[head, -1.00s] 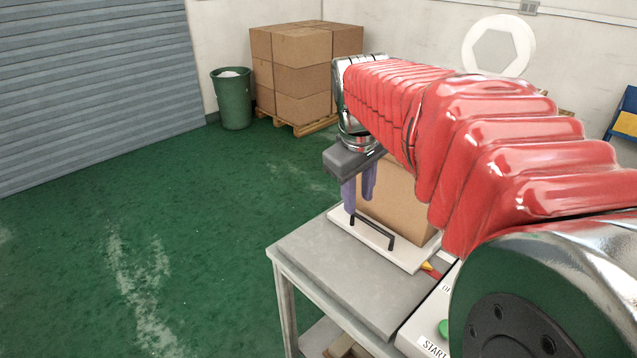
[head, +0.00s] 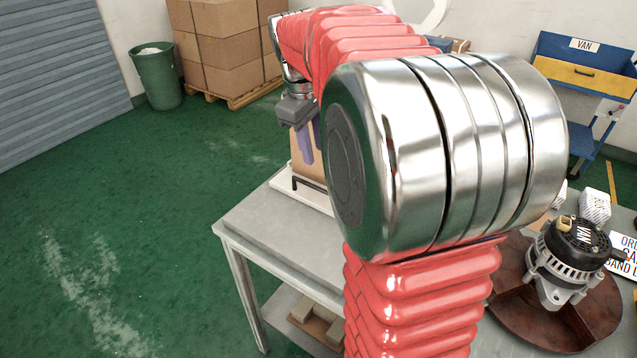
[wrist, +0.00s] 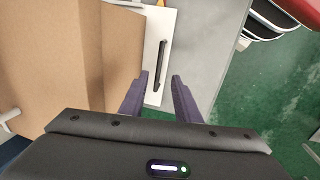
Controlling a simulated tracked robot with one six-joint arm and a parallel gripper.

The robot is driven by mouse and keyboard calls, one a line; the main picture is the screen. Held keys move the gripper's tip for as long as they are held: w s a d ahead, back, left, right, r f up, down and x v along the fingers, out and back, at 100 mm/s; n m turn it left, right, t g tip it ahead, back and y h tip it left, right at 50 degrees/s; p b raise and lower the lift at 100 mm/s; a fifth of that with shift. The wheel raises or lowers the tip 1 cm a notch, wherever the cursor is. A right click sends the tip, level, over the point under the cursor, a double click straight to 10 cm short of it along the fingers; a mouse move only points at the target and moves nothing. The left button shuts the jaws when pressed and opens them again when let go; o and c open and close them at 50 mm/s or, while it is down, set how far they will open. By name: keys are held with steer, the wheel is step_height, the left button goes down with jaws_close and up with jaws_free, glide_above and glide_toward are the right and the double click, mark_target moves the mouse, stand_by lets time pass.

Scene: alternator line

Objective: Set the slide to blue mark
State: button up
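A white plate (head: 316,198) with a black bar handle (head: 306,185) lies on the grey table and bears a cardboard box (head: 311,171); I take this plate as the slide. The handle also shows in the wrist view (wrist: 160,66). My gripper (head: 306,158) points down just above the handle end of the plate. In the wrist view my gripper (wrist: 159,76) is open, its two purple fingers apart and nothing between them; the handle appears just beyond the fingertips. Whether they touch it I cannot tell. I see no blue mark. My arm hides the right part of the plate.
The grey table (head: 262,228) has bare room left of the plate. An alternator (head: 571,262) labelled VAN sits on a brown round tray (head: 520,318) at right. A blue rack (head: 583,65) stands behind. A green bin (head: 158,78) and stacked boxes (head: 228,45) are at back left.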

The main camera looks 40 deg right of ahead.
mark_target(321, 189)
steer(key=f, duration=0.4)
steer(key=d+f, duration=0.1)
steer(key=f, duration=0.3)
steer(key=d+f, duration=0.1)
steer(key=f, duration=0.3)
steer(key=shift+w+d+f, duration=0.2)
steer(key=shift+w, duration=0.2)
jaws_close()
